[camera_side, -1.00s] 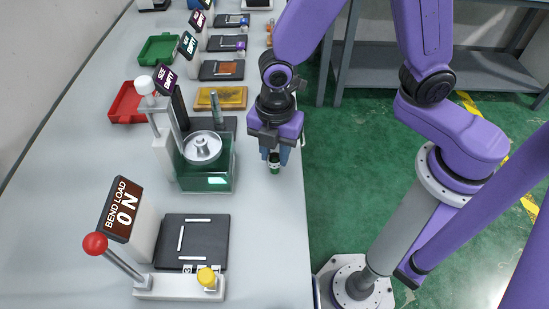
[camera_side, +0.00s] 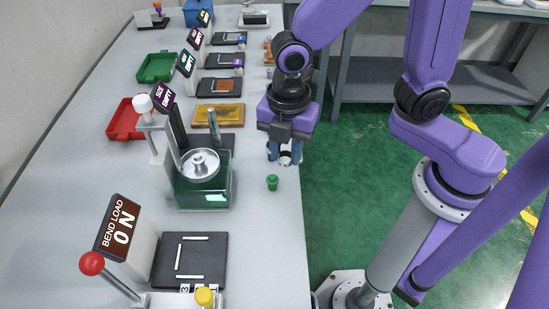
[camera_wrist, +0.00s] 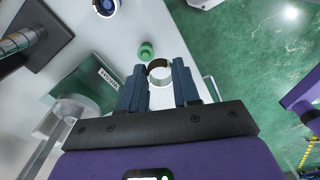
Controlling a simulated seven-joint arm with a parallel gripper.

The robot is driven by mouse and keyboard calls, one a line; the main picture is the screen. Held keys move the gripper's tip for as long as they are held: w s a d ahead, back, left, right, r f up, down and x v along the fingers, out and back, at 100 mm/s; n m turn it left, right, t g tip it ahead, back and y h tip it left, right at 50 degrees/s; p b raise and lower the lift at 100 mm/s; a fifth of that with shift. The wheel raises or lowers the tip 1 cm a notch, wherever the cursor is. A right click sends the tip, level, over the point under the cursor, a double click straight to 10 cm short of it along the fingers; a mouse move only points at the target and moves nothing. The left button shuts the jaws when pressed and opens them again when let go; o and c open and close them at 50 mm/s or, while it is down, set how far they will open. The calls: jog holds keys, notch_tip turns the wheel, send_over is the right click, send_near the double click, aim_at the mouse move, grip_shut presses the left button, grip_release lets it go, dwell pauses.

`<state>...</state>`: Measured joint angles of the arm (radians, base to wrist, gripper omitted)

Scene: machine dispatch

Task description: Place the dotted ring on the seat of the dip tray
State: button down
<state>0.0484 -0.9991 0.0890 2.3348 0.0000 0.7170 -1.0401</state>
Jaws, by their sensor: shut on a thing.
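My gripper (camera_wrist: 160,88) is shut on a metallic ring (camera_wrist: 159,71), held between the fingertips. In the side view my gripper (camera_side: 286,156) is above the front edge of the table, right of the dip station. Dots on the ring cannot be made out. The dip tray (camera_side: 200,167) is a round metal dish with a raised seat in its middle. It hangs at the green tank (camera_side: 203,196), and its seat shows no ring. In the wrist view the tank (camera_wrist: 77,84) is to the left of my gripper.
A small green peg (camera_side: 272,183) stands on the table below my gripper. The lever with a white knob (camera_side: 143,103) rises beside the tray. A black plate with a spring-like post (camera_side: 213,130) stands behind the tank. The bend-load station (camera_side: 190,258) is in front.

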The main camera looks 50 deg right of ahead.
jog(key=s+d+r, duration=0.6)
jog(key=s+r, duration=0.1)
jog(key=s, duration=0.2)
jog(key=w+d+f+m, duration=0.6)
jog(key=w+d+m, duration=0.1)
jog(key=w+m, duration=0.35)
jog(key=w+d+f+m, duration=0.7)
jog(key=w+m, duration=0.2)
jog(key=m, duration=0.3)
jog(key=s+a+r+n, duration=0.2)
jog(key=a+r+n, duration=0.1)
jog(key=a+r, duration=1.05)
jog(key=s+a+r+n, duration=0.2)
jog(key=s+a+r, duration=0.6)
jog(key=a, duration=0.2)
send_over(200, 157)
jog(key=f, duration=0.9)
jog(key=shift+s+d, duration=0.15)
jog(key=shift+d, duration=0.05)
jog(key=shift+w+a+f, duration=0.1)
jog(key=shift+f, duration=0.85)
jog(key=shift+w+a+f, duration=0.1)
jog(key=shift+f, duration=0.8)
